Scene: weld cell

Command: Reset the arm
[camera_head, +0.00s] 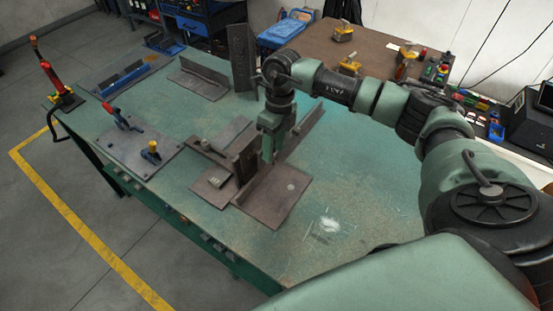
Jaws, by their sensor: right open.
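My right arm comes in from the right and reaches across the green welding table (370,205). My right gripper (268,158) points down over the middle of the table, open, among dark steel parts. A flat steel plate (283,200) lies just below and in front of it. A steel assembly with an upright piece (240,165) stands close to its left. A long angle piece (306,128) lies behind it to the right. I cannot tell whether the fingers touch any part. My left gripper is not in view.
A plate with a red-handled clamp (122,118) and a yellow-topped clamp (152,150) sits on the left. A tall dark upright block (241,58) stands behind. A brown table (375,52) with yellow tools is at the back. The table's front right is clear.

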